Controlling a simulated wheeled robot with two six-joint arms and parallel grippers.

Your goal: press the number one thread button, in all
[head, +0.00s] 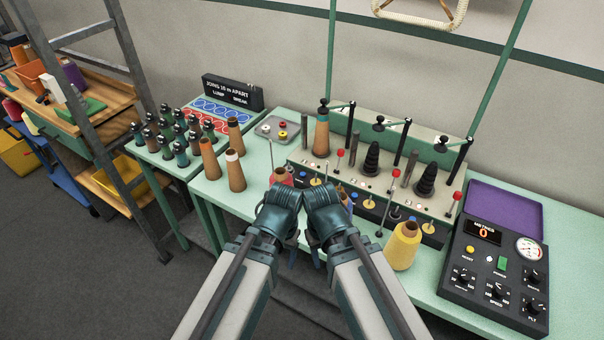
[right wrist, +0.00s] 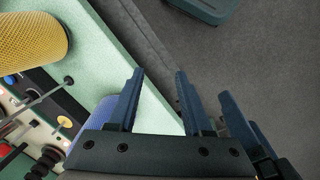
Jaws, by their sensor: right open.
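The thread machine (head: 345,150) stands along the back of the green bench. My right gripper (right wrist: 160,75) is open and empty, in front of the bench edge and apart from the buttons. My left gripper (head: 292,258) is close beside it; its jaw gap is unclear. Both hands hide part of the strip.
A yellow cone (head: 402,248) stands at the front edge, near a red cone (head: 281,177) and a partly hidden blue cone (right wrist: 100,118). A control box (head: 492,268) reads 0 metres at right. Brown cones (head: 235,172) and several dark-topped spools stand at left. Thin rods rise from the machine.

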